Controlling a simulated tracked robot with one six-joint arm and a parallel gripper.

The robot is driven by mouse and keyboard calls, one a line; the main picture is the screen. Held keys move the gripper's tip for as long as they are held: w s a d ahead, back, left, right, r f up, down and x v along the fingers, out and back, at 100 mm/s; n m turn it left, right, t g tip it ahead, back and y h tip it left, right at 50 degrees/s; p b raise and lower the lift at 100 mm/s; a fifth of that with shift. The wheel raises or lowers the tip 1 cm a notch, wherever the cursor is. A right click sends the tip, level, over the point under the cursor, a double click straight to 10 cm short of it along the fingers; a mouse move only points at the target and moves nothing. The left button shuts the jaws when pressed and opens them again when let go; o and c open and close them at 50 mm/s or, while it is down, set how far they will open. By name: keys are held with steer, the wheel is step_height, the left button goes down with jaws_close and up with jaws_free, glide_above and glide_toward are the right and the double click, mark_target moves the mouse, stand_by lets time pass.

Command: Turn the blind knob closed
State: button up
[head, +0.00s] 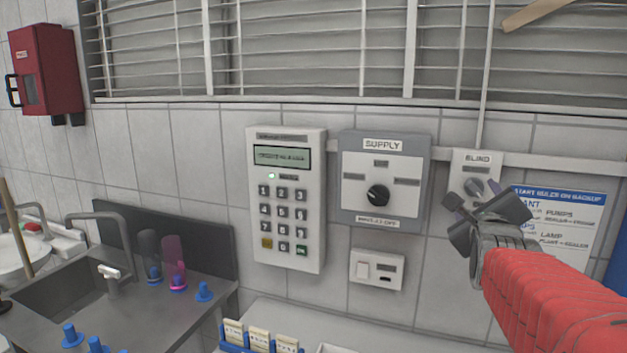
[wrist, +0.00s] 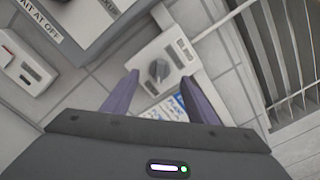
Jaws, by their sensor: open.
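The blind knob (head: 474,187) is a small grey dial on a white wall plate labelled BLIND (head: 476,160). In the head view my gripper (head: 464,218) is just in front of the plate's lower part and partly covers it. In the wrist view the knob (wrist: 158,70) lies ahead, between and beyond the two purple-grey fingers of my gripper (wrist: 160,85). The fingers are spread apart and empty, and no contact with the knob shows. The slatted blind (head: 290,50) hangs above, with light grey showing between its slats.
A SUPPLY panel (head: 385,178) with a black dial and a keypad (head: 287,200) are left of the blind plate. A small switch plate (head: 377,269) sits below. A printed sign (head: 560,225) is to the right. A sink (head: 75,285) is at lower left.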

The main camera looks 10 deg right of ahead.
mark_target(473, 188)
steer(key=shift+x, duration=3)
steer(key=shift+c, duration=0.5)
